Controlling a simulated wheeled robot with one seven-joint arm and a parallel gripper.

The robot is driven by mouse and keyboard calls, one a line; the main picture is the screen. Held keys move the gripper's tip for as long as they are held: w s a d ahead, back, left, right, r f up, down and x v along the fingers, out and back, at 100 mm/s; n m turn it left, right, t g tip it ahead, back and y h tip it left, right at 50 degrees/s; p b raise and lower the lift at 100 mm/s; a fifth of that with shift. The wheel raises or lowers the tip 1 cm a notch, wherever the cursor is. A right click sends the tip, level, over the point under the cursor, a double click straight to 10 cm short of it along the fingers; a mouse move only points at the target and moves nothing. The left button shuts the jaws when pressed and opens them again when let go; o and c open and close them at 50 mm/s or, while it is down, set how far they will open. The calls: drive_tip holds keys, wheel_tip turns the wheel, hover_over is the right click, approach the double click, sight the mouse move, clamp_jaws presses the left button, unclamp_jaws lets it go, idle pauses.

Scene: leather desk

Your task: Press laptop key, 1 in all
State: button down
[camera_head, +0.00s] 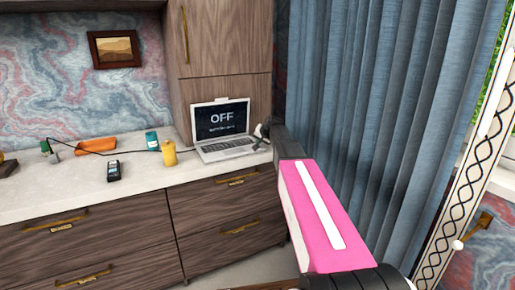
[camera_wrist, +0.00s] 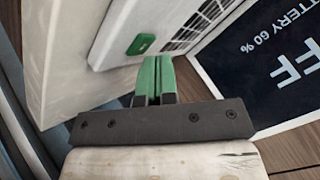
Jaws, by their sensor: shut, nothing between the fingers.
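The open silver laptop (camera_head: 228,146) stands at the right end of the counter, its dark screen (camera_head: 221,119) reading "OFF". In the wrist view the screen (camera_wrist: 262,75) also shows "BATTERY 60 %", upside down. A green key (camera_wrist: 140,44) lies on the pale laptop base (camera_wrist: 118,30), beside the dark keyboard (camera_wrist: 195,22). My gripper (camera_wrist: 153,62) is shut and empty, its green fingertips side by side just below the green key in the picture. Whether they touch it I cannot tell. In the head view my gripper (camera_head: 259,143) is at the laptop's right edge, its tips hard to make out.
A yellow bottle (camera_head: 169,153), teal box (camera_head: 152,140), black handheld device (camera_head: 114,171) and orange object (camera_head: 96,146) stand left of the laptop on the pale counter (camera_head: 60,185). A tall cabinet (camera_head: 222,50) rises behind the laptop. A blue curtain (camera_head: 370,90) hangs at right.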

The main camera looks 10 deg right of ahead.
drive_tip(key=shift+f, duration=0.35)
idle(0.7)
drive_tip(key=shift+r, duration=0.8)
drive_tip(key=shift+r, duration=2.5)
